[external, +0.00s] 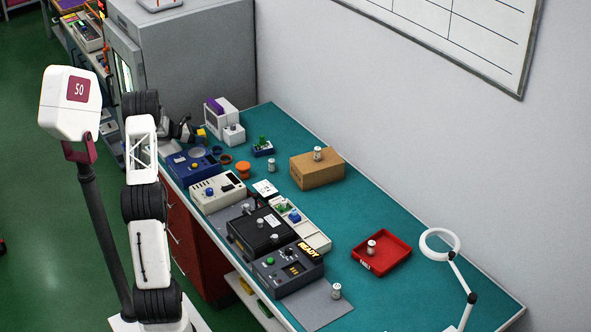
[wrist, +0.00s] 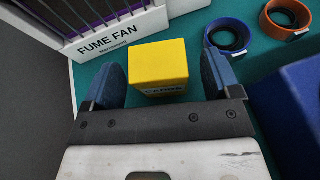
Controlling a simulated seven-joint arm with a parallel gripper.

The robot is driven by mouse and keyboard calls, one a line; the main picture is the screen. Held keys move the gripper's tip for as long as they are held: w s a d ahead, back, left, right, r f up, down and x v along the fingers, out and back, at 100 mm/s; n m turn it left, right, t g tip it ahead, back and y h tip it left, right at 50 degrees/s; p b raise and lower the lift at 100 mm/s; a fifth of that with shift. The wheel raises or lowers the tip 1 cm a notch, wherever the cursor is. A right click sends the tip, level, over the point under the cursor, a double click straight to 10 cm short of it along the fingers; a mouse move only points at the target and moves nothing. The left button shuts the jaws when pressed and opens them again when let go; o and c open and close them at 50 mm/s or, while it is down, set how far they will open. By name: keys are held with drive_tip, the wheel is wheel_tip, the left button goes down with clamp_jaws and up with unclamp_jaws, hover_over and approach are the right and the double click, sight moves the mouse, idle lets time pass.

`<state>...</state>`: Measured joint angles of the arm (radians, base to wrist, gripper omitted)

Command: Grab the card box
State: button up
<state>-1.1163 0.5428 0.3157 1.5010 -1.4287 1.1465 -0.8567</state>
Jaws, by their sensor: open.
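The card box (wrist: 158,68) is a small yellow box in the wrist view, with partly hidden lettering on its near face that seems to read CARDS. My gripper (wrist: 164,78) is open, with one blue finger to the left of the box and one to the right.
The white fume fan unit (wrist: 112,40) stands close behind and left of the box. A blue ring (wrist: 226,36) and an orange ring (wrist: 287,18) lie to the right. A blue device (external: 194,164) stands nearer on the bench. A cardboard box (external: 317,171) and red tray (external: 382,256) are farther off.

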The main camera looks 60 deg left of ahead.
sight(201, 132)
drive_tip(key=shift+x, duration=0.8)
drive_tip(key=c, duration=1)
drive_tip(key=shift+r, duration=0.1)
drive_tip(key=shift+c, duration=0.2)
drive_tip(key=shift+r, duration=4.95)
